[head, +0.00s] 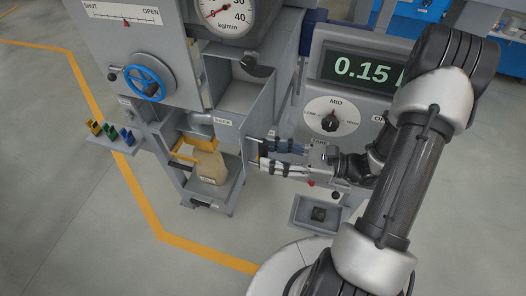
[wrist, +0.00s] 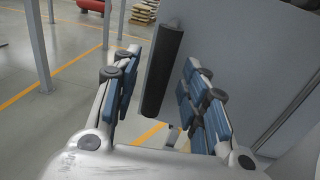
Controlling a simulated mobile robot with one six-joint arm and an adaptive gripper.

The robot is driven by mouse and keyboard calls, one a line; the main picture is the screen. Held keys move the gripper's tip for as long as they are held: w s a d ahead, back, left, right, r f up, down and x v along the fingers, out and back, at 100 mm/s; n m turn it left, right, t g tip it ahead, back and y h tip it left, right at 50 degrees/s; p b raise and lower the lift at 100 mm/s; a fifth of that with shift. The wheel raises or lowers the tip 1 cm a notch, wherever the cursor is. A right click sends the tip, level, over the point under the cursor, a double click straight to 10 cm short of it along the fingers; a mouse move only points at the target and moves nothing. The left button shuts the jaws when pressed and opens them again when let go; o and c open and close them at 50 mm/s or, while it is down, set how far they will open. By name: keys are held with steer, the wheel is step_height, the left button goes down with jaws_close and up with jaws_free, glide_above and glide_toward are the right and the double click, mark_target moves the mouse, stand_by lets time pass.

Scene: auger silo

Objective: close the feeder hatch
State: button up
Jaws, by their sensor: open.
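The feeder hatch appears to be the grey panel (head: 261,112) that stands out from the machine, swung open beside an open compartment. In the wrist view a grey panel (wrist: 240,50) fills the right side, with a black upright handle bar (wrist: 164,65) at its left edge. My gripper (head: 262,156) is at the panel's lower front edge. In the wrist view my gripper (wrist: 160,78) is open, with one blue-padded finger on each side of the bar. Contact with the bar cannot be told. In the head view the handle is hidden or too small to make out.
A filled sack (head: 209,167) stands in the bay below the compartment. A blue handwheel (head: 147,83) and a kg/min dial (head: 227,10) are on the machine. The control box (head: 345,95) with a 0.15 display stands close to my arm. Open floor lies at left.

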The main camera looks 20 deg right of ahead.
steer(key=shift+x, duration=1.35)
steer(key=shift+c, duration=0.2)
jaws_close()
